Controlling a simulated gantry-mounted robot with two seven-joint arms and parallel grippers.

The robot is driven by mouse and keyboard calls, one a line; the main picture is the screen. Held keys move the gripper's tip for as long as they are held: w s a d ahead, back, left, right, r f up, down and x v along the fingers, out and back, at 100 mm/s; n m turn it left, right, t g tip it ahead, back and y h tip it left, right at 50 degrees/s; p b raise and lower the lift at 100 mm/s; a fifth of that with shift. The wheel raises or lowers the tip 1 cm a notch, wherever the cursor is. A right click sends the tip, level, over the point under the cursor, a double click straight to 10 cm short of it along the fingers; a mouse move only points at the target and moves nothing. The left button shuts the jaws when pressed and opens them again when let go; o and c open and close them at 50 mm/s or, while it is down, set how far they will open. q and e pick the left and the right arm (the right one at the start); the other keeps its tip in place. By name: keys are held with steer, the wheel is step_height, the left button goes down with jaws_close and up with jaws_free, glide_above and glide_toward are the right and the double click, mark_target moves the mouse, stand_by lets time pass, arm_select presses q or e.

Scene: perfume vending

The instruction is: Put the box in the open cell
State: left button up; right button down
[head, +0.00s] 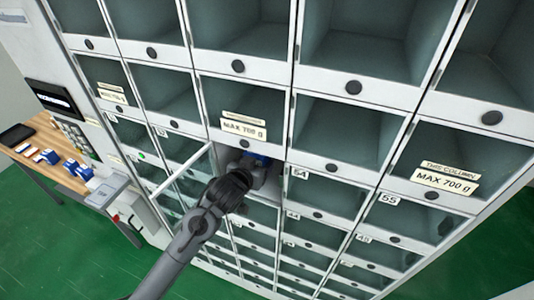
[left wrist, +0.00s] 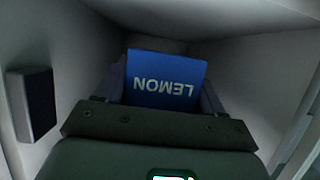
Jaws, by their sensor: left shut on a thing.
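My left gripper (head: 258,166) reaches into the open cell (head: 222,160) in the middle of the cabinet. It is shut on a blue box (head: 258,156). In the left wrist view the box (left wrist: 165,80) shows the word LEMON upside down between the two fingers (left wrist: 163,90), with the cell's pale walls around it. The cell's glass door (head: 187,177) stands swung open to the left of my arm. I cannot tell whether the box touches the cell floor. My right gripper is not in view.
Closed glass-fronted cells with round black knobs surround the open one. Label plates reading MAX 700 g (head: 447,178) mark some columns. A wooden table (head: 47,152) with several blue-and-white boxes stands at the left. A black block (left wrist: 31,103) sits on the left wall in the wrist view.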

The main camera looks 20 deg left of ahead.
arm_select(q)
step_height(320, 180, down, 3)
steer(key=shift+s, duration=0.1)
steer(key=shift+f, duration=0.2)
steer(key=shift+f, duration=0.1)
steer(key=o, duration=1.1)
